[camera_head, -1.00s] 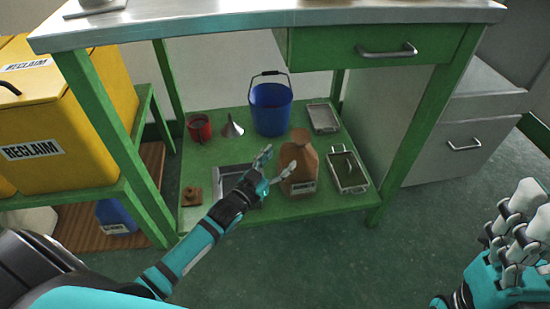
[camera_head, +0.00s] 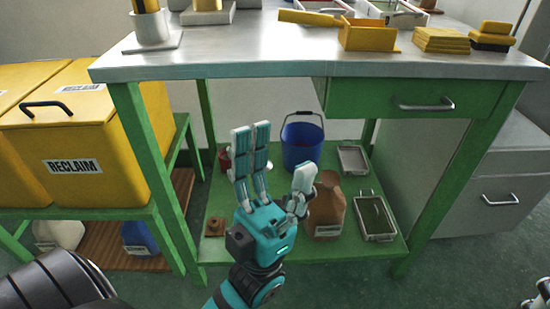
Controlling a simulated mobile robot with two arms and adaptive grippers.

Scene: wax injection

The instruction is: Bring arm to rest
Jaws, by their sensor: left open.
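My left gripper (camera_head: 276,172) is open and empty, with its fingers pointing up. It is in front of the green workbench (camera_head: 142,140), over the view of its lower shelf (camera_head: 345,250). A brown paper-like bag (camera_head: 327,210) stands on the shelf just right of the gripper's thumb in the picture; whether they touch cannot be told. My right gripper (camera_head: 537,302) shows only as a small part at the lower right edge, too little to tell its state.
A blue bucket (camera_head: 302,145), a red cup (camera_head: 225,160) partly hidden, and metal trays (camera_head: 375,218) stand on the shelf. Yellow reclaim bins (camera_head: 75,165) are at left. The metal worktop (camera_head: 250,62) holds yellow blocks (camera_head: 440,40). Free floor (camera_head: 470,265) lies at right front.

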